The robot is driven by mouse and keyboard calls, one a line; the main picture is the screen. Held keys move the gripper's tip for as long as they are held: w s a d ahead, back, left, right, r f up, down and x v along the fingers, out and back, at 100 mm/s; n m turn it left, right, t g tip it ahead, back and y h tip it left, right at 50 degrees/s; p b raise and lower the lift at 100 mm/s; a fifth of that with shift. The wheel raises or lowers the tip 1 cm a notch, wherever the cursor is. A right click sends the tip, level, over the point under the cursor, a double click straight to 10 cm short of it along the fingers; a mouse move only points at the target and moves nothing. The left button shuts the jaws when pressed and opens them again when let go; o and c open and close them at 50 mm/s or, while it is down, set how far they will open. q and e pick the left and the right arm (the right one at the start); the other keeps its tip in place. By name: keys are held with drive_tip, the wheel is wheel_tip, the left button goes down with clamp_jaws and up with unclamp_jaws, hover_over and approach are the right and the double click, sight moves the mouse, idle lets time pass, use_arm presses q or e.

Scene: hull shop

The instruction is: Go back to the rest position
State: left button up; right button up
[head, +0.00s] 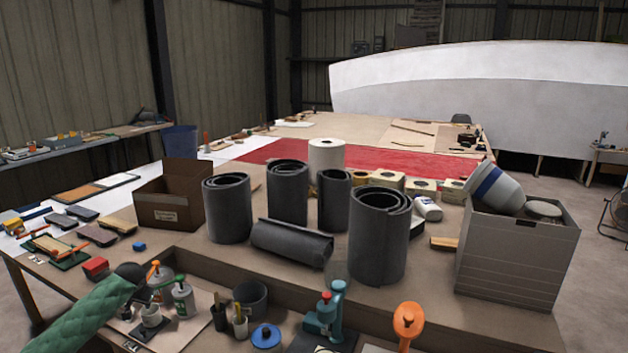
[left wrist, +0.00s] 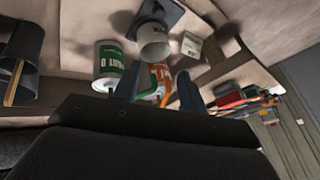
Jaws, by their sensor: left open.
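My left arm in its green quilted sleeve comes in from the lower left of the head view. My left gripper (head: 146,291) is over the lower front shelf, beside the pump bottles. In the left wrist view my left gripper (left wrist: 157,90) shows two dark fingers standing apart. An orange-and-white container (left wrist: 160,78) shows between and beyond them; whether they touch it I cannot tell. A green-labelled can (left wrist: 108,62) and a white cup (left wrist: 154,40) are close by. My right gripper is in neither view.
Near the gripper stand a green-labelled pump bottle (head: 183,298), a white cup (head: 151,316) and a dark pot (head: 251,298). Dark rolls (head: 228,210) and a brown box (head: 170,210) stand on the bench behind. A grey crate (head: 515,255) is at the right.

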use_arm(q)
drive_tip(key=w+d+r+m+t, duration=0.15)
drive_tip(key=d+r, duration=0.25)
drive_tip(key=d, duration=0.4)
drive_tip(key=s+d+f+m+t, duration=0.1)
drive_tip(key=s+d, duration=0.2)
drive_tip(key=d, duration=0.4)
drive_tip(key=s+d+f+m, duration=0.2)
drive_tip(key=s+d, duration=0.1)
drive_tip(key=d, duration=0.3)
drive_tip(key=s+d+f+h, duration=0.1)
drive_tip(key=s+d+f, duration=0.3)
drive_tip(key=s+d, duration=0.3)
drive_tip(key=s+d+f+h, duration=0.1)
drive_tip(key=s+d+f, duration=0.45)
drive_tip(key=s, duration=0.25)
drive_tip(key=s+d+f+n+g+h, duration=0.1)
drive_tip(key=s+f, duration=0.5)
drive_tip(key=s, duration=0.6)
drive_tip(key=s+d+f+n+g, duration=0.1)
drive_tip(key=s+d+f+g, duration=0.2)
drive_tip(key=s, duration=1)
drive_tip(key=s+d+f+n+g+h, duration=0.1)
drive_tip(key=s+d+f+g, duration=0.1)
drive_tip(key=s+d+f, duration=0.4)
drive_tip(key=s+f, duration=0.3)
drive_tip(key=s, duration=0.3)
drive_tip(key=shift+s+f+h, duration=0.15)
drive_tip(key=shift+f+h, duration=0.15)
drive_tip(key=shift+d, duration=0.1)
